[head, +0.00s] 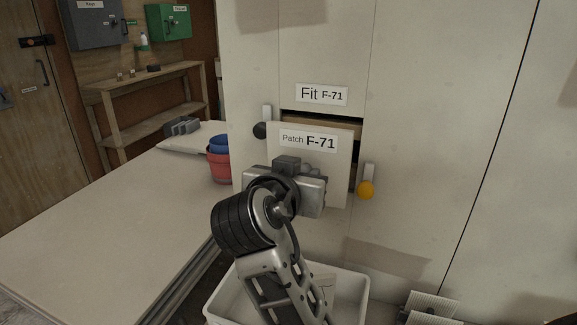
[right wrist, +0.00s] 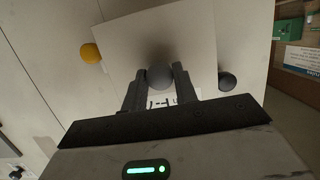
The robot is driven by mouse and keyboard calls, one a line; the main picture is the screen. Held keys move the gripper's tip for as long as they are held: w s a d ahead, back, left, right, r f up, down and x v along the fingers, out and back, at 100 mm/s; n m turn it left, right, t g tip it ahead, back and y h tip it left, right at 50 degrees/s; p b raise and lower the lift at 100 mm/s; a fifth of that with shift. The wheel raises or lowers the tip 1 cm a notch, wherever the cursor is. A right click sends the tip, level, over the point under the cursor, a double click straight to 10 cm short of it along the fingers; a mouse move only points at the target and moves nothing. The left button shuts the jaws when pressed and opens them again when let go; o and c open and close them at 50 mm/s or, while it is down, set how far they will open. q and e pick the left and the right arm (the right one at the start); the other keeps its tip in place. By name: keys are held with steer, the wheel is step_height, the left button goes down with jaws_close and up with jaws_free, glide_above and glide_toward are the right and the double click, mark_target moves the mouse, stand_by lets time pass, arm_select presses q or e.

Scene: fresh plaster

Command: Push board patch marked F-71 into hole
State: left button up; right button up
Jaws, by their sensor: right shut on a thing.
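The board patch marked F-71 (head: 335,165) is a pale square panel in front of the wall, below the label "Fit F-71" (head: 321,94). My right gripper (head: 288,170) is shut on the patch's round grey knob (right wrist: 160,76), between both fingers in the right wrist view. The hole (head: 340,122) shows as a dark gap with a wooden edge above the patch and along its right side. The patch covers the rest and sits slightly low and left of the hole, tilted a little. Whether it touches the wall I cannot tell. My left gripper is not in view.
A black knob (head: 260,130) on a white tab is left of the hole, and a yellow knob (head: 366,190) on another is right. A white bin (head: 350,297) stands below. A table (head: 110,225) with red and blue buckets (head: 219,165) is at left.

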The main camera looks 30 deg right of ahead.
mark_target(309, 162)
steer(key=shift+d+r, duration=0.1)
steer(key=shift+d, duration=0.3)
steer(key=shift+w+d, duration=0.25)
steer(key=shift+d, duration=0.05)
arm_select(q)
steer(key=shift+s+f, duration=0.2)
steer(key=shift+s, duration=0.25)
arm_select(e)
steer(key=shift+w+d, duration=1.75)
steer(key=shift+d, duration=0.2)
steer(key=o, duration=1.3)
steer(key=shift+c, duration=0.2)
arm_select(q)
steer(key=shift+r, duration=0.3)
arm_select(e)
steer(key=shift+s+a, duration=1.95)
steer(key=shift+a, duration=0.3)
